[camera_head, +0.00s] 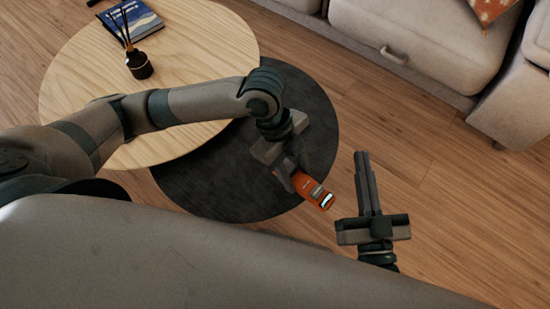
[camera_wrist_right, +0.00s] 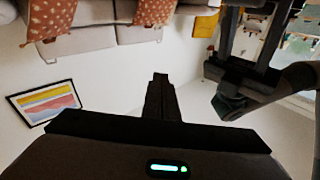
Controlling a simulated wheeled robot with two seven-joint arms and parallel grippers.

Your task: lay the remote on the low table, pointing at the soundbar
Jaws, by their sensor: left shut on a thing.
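My left gripper (camera_head: 299,184) is shut on an orange, long thing that I take for the remote (camera_head: 310,190). It is held over the right edge of a dark round surface, its pale end towards the lower right; buttons cannot be made out. The low table (camera_head: 205,50) has a round, light wood top, left of the gripper and partly behind my left arm. My right gripper (camera_head: 364,158) is shut and empty, right of the remote and apart from it. Its closed fingers (camera_wrist_right: 160,92) show in the right wrist view. I see no soundbar.
A blue book (camera_head: 137,20) and a dark reed diffuser (camera_head: 139,66) stand on the wood top. The dark round surface (camera_head: 235,190) is partly under it. A pale sofa (camera_head: 405,40) stands at upper right. Much of the wood top's centre is clear.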

